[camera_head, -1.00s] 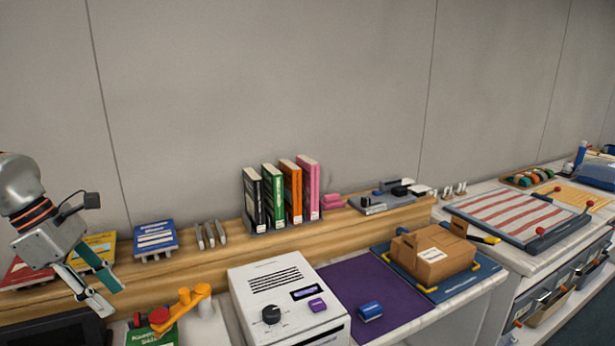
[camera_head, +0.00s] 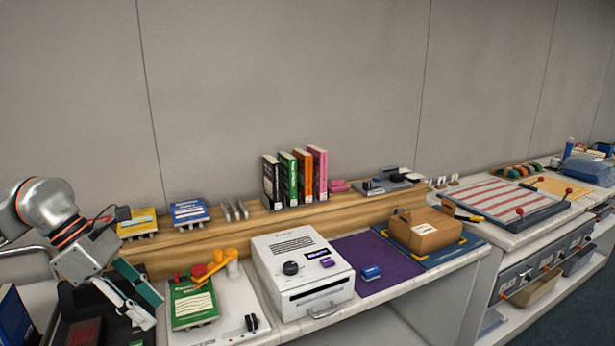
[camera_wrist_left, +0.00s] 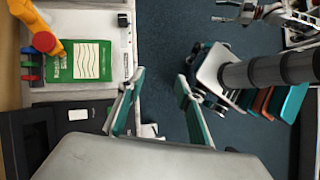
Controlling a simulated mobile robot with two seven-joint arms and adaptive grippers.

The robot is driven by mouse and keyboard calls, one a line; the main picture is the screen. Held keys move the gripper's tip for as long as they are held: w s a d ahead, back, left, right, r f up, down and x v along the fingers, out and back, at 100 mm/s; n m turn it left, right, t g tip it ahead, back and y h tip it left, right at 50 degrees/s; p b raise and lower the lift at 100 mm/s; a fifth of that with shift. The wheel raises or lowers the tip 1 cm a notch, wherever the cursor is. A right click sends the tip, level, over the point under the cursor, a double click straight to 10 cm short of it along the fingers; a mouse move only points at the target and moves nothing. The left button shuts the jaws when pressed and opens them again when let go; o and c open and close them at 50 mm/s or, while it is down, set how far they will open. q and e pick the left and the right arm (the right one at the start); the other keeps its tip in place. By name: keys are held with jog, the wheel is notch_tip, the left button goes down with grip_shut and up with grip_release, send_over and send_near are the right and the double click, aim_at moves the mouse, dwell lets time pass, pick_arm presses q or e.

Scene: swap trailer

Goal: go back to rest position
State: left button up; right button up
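My left gripper (camera_head: 142,305) hangs at the lower left in the head view, tilted down beside the bench. In the left wrist view its two teal-padded fingers (camera_wrist_left: 158,88) stand wide apart. Only the dark blue floor and the bench edge show between them, so it is empty. At the top right of the left wrist view my right gripper (camera_wrist_left: 228,11) shows in part. Its fingers appear apart with nothing between them. My right gripper is outside the head view.
A green book (camera_head: 193,304) lies near an orange lever (camera_head: 217,265) on a white panel, close to my left gripper. A white box machine (camera_head: 300,270), a purple mat (camera_head: 385,250) and a cardboard box (camera_head: 425,230) stand further right. The floor (camera_wrist_left: 178,40) is open beside the bench.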

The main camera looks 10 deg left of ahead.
pick_arm(q)
jog(key=w+d+f+n+t+h, duration=0.1)
jog(key=d+n+t+h, duration=0.1)
jog(key=d+n+h, duration=0.45)
jog(key=w+d+f+n+t+h, duration=0.1)
jog(key=d+f+n+t+h, duration=0.15)
jog(key=d, duration=0.75)
jog(key=w+d+f+n+t+h, duration=0.1)
jog(key=d+n+t+h, duration=0.15)
jog(key=d+n, duration=0.45)
jog(key=a+f+n+t+y, duration=0.3)
jog(key=f+n+t+y, duration=0.5)
jog(key=f+n, duration=0.8)
jog(key=s+a+f+n+g+y, duration=0.3)
jog(key=s+f+n+g+y, duration=0.2)
jog(key=s+f+n, duration=0.7)
notch_tip(320, 180, down, 5)
jog(key=shift+s+f+n+g+y, duration=0.2)
jog(key=shift+s+n+g+y, duration=0.2)
jog(key=shift+s+y, duration=0.5)
pick_arm(e)
jog(key=shift+w+r, duration=0.1)
jog(key=shift+w, duration=0.3)
